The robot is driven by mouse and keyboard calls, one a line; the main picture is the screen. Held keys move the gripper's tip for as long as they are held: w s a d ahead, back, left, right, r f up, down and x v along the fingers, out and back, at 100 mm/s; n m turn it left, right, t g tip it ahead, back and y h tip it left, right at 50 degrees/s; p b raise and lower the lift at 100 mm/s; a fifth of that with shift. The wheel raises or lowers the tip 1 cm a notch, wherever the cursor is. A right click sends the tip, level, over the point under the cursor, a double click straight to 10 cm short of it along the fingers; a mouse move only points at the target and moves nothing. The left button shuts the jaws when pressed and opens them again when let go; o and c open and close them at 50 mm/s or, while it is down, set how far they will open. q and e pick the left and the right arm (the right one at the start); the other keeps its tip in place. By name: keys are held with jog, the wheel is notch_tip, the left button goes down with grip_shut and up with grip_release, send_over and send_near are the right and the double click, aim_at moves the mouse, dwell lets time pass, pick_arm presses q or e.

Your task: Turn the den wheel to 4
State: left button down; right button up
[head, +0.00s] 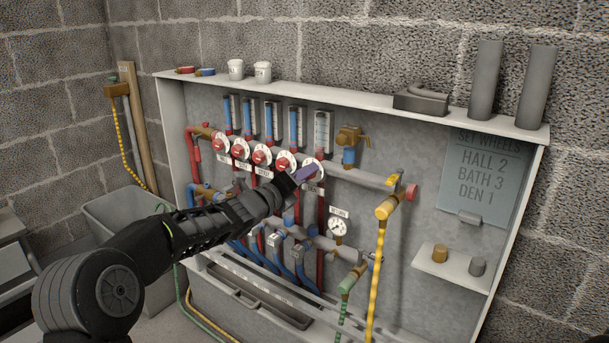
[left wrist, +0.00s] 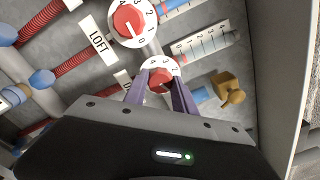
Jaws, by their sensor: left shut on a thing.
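A row of several red wheels with white numbered dials runs across the manifold in the head view. My left gripper (head: 307,172) is at the rightmost wheel (head: 317,167). In the left wrist view its two purple fingers (left wrist: 160,86) are shut on that red wheel (left wrist: 160,78), one on each side. Its dial shows only partly, and its label is mostly hidden. The neighbouring wheel (left wrist: 128,18) has a label reading LOFT (left wrist: 98,40). My right gripper is out of view.
A sign (head: 484,178) reads SET WHEELS, HALL 2, BATH 3, DEN 1. Flow tubes (head: 323,131) stand above the wheels. A brass valve (head: 352,136), yellow hose (head: 376,275) and gauge (head: 338,227) lie close right. Cabinet walls (head: 512,240) bound the manifold.

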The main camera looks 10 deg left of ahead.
pick_arm(q)
jog(key=shift+f+n+p, duration=0.1)
jog(key=shift+n+p, duration=6.2)
jog(key=shift+n, duration=9.2)
jog(key=c, duration=1)
grip_release()
